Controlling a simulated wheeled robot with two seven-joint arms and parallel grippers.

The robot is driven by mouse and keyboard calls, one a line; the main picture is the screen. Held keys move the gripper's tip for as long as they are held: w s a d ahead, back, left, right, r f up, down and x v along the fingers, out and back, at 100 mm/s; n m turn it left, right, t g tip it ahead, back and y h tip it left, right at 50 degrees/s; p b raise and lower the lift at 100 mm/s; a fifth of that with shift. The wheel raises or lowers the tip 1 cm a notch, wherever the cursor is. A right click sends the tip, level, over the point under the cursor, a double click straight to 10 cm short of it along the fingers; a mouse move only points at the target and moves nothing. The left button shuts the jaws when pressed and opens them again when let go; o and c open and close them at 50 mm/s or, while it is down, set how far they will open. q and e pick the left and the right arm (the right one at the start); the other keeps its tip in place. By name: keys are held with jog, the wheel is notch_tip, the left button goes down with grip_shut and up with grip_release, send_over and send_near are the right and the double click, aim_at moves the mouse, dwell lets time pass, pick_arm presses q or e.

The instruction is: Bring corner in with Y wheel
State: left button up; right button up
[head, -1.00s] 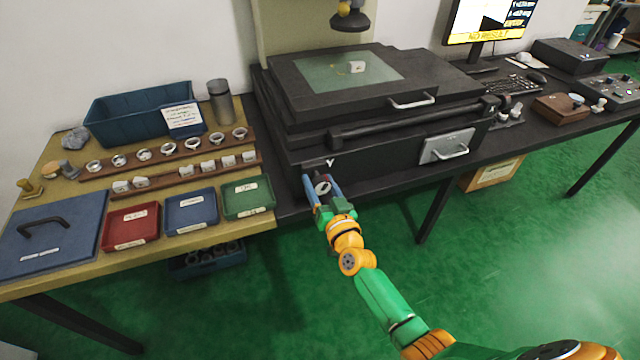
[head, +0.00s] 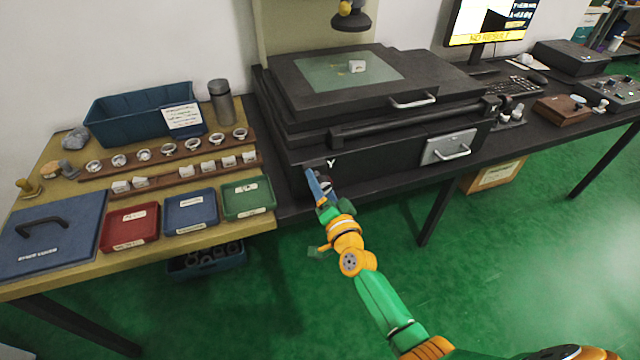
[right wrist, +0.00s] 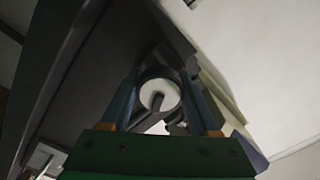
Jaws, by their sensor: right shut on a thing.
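The Y wheel shows in the right wrist view (right wrist: 160,95) as a round pale face in a dark rim, between my two blue fingers. In the head view my right gripper (head: 318,188) is at the front of the black measuring machine, just below the white Y label (head: 331,163). It is shut on the wheel, which it mostly hides there. A small whitish part (head: 357,66) sits on the green glass of the stage (head: 325,75). Its corner is too small to make out. My left gripper is not in view.
The monitor (head: 492,20) shows "NO RESULT" in yellow. A silver handle plate (head: 448,147) is on the machine's front, right of my gripper. At left, a table holds wooden racks of rings, red, blue and green trays (head: 248,197) and a blue bin.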

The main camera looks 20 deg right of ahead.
dwell(0.4)
jog(key=o, duration=1.4)
jog(key=shift+c, duration=0.2)
jog(key=s+p, duration=0.1)
jog(key=s, duration=0.6)
jog(key=shift+d, duration=0.15)
